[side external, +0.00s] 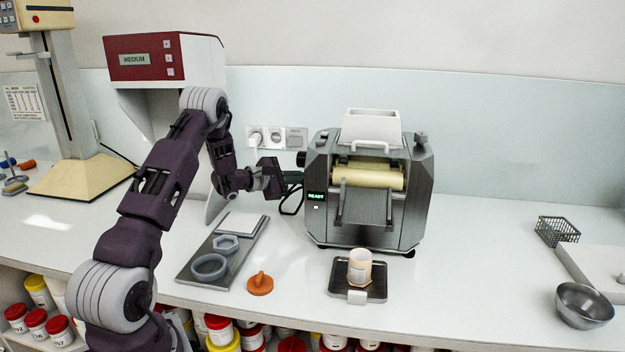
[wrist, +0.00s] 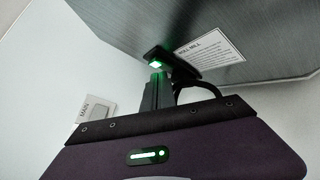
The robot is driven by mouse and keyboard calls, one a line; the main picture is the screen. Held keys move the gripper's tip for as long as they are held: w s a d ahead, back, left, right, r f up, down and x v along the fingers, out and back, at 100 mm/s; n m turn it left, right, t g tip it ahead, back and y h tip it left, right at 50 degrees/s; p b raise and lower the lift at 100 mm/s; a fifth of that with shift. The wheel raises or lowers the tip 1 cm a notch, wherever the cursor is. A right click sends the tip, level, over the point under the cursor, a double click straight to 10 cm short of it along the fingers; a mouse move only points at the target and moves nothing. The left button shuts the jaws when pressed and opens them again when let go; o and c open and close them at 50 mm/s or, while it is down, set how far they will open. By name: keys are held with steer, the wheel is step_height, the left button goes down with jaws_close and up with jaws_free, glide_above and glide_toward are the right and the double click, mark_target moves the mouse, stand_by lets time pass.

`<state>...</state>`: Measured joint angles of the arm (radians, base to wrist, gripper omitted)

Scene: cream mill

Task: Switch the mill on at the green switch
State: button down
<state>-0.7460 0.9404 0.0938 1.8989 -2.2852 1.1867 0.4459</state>
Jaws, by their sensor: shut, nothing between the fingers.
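The grey metal roll mill (side external: 418,215) stands on the bench, with cream rollers, a white hopper on top and a small green display that seems to read READY. In the wrist view its dark side panel (wrist: 250,35) carries a label. A lit green switch (wrist: 157,64) sits in a black housing on that panel; in the side view I cannot make it out. My gripper (side external: 290,178) is at the mill's left side. In the wrist view its shut, empty fingers (wrist: 158,80) are right at the switch; I cannot tell whether they touch it.
A black cable loops beside the mill below my gripper. A jar (side external: 360,268) stands on a dark tray in front of the mill. A metal plate with rings (side external: 195,275) and an orange knobbed disc (side external: 260,284) lie left of it.

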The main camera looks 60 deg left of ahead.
steer(key=shift+s+a+r, duration=0.1)
steer(key=shift+s+a, duration=0.4)
steer(key=s+a, duration=0.3)
steer(key=shift+s+a+r, duration=0.3)
stand_by(0.3)
